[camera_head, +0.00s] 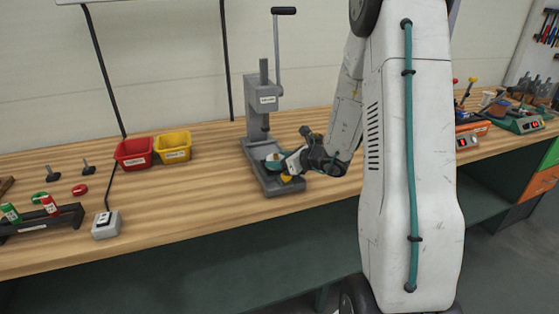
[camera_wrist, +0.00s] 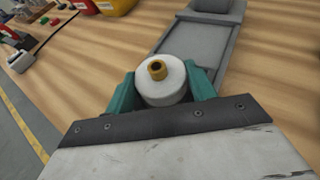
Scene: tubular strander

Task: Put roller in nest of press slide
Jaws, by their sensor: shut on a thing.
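The roller (camera_wrist: 163,92) is a white cylinder with a brass-coloured hub on top. In the wrist view it stands between the two teal fingers of my gripper (camera_wrist: 162,88), which is shut on it. The grey arbor press (camera_head: 262,95) stands on the bench with its long lever up. My gripper (camera_head: 275,161) is low over the press base (camera_head: 283,187), below the ram. In the wrist view the grey press base (camera_wrist: 200,45) runs away behind the roller. The nest of the slide cannot be made out, and I cannot tell whether the roller touches anything below.
A red bin (camera_head: 134,153) and a yellow bin (camera_head: 174,147) stand left of the press. Further left are a grey switch box (camera_head: 106,225) and a black rack (camera_head: 42,224) with red and green pieces.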

